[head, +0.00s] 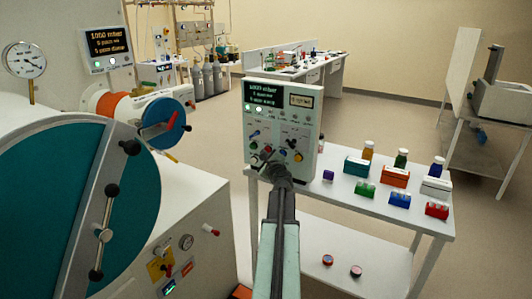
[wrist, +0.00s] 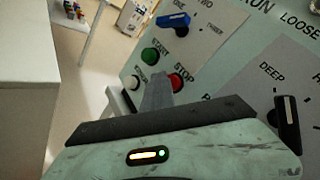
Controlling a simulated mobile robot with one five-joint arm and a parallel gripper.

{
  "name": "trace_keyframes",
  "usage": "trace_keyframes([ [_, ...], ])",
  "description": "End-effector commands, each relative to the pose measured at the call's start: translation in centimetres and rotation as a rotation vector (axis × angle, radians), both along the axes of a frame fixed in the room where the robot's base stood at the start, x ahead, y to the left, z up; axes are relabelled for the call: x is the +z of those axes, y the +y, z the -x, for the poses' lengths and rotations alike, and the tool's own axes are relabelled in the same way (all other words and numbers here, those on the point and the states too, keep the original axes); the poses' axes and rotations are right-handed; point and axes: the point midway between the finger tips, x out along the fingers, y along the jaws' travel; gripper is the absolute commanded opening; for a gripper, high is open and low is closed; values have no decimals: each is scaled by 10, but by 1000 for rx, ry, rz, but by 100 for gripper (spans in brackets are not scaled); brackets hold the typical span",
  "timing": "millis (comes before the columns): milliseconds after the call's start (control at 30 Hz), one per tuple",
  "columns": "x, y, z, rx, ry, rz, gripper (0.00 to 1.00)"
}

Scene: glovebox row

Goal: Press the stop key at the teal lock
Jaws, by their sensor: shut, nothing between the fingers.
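The teal lock (head: 70,215) is the large round teal door at the left of the head view, with a bar handle across it. A pale control panel (head: 309,150) with a dark display stands to its right. In the wrist view the red stop key (wrist: 176,82), labelled STOP, sits beside the green START key (wrist: 150,56) and a white key (wrist: 138,82). My gripper (wrist: 159,88) is shut and empty, its tip just left of the red key and partly over its edge. I cannot tell whether it touches. My gripper (head: 270,157) hides part of the panel in the head view.
A blue knob (wrist: 173,21) and a black knob (wrist: 288,123) are also on the panel. A white table (head: 335,192) right of the panel holds several bottles and coloured boxes. Open floor (head: 385,125) lies beyond it.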

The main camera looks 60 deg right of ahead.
Motion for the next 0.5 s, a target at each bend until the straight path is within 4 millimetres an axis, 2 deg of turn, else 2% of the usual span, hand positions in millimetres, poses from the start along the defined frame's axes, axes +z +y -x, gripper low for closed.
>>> trace_keyframes([
  [233,0,15,0,0,0,0,0],
  [500,0,15,0,0,0,0,0],
])
